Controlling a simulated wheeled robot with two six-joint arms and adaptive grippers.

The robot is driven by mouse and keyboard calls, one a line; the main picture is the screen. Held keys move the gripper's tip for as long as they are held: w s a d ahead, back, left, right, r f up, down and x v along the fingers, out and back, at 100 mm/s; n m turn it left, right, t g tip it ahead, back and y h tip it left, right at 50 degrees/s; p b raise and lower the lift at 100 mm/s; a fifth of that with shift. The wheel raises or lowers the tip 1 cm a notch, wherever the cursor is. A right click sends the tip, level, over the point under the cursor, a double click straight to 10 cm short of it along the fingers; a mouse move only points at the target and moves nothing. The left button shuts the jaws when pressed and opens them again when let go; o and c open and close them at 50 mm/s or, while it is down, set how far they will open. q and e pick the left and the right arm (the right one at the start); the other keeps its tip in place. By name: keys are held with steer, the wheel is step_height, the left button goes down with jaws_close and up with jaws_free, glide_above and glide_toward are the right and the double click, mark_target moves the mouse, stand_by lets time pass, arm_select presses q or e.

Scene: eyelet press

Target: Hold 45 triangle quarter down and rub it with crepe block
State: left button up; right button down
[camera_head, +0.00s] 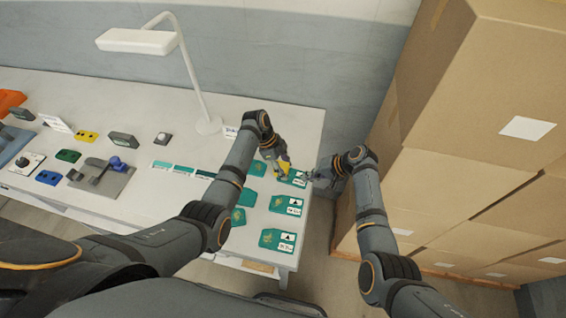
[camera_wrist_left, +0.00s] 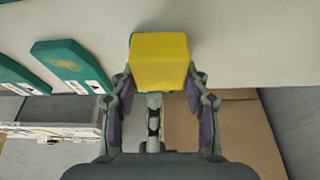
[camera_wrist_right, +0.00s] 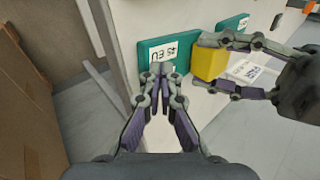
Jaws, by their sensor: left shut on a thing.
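A teal quarter with a white label lies near the table's right end in the head view (camera_head: 299,182). In the right wrist view (camera_wrist_right: 150,50) its label reads 45 EU, upside down; I cannot make out a triangle on it. My left gripper (camera_head: 279,168) is shut on the yellow crepe block (camera_wrist_left: 160,62), at the quarter's left part. Whether the block touches the quarter I cannot tell. My right gripper (camera_wrist_right: 158,72) has its fingertips together at the quarter's label edge, with nothing visible between them.
Two more labelled teal quarters (camera_head: 286,205) (camera_head: 278,240) lie nearer me, with unlabelled teal pieces (camera_head: 247,197) to their left. A white lamp (camera_head: 209,124) stands behind. Stacked cardboard boxes (camera_head: 455,190) rise to the right. The table's right edge is close.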

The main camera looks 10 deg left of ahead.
mark_target(296, 176)
arm_select(q)
steer(key=d, duration=0.2)
steer(key=shift+s+d+f, duration=0.1)
steer(key=shift+s+d, duration=0.1)
steer(key=shift+d, duration=0.15)
steer(key=shift+w+a, duration=0.2)
steer(key=shift+a, duration=1.25)
steer(key=d, duration=0.3)
steer(key=shift+s+d, duration=0.1)
steer(key=shift+s, duration=0.1)
steer(key=a, duration=0.3)
steer(key=shift+w+a, duration=0.2)
steer(key=shift+s+d, duration=0.2)
steer(key=shift+d, duration=1.35)
steer(key=shift+d+r, duration=0.1)
steer(key=shift+r, duration=0.1)
arm_select(e)
steer(key=shift+f, duration=0.1)
arm_select(q)
step_height(296, 176, up, 8)
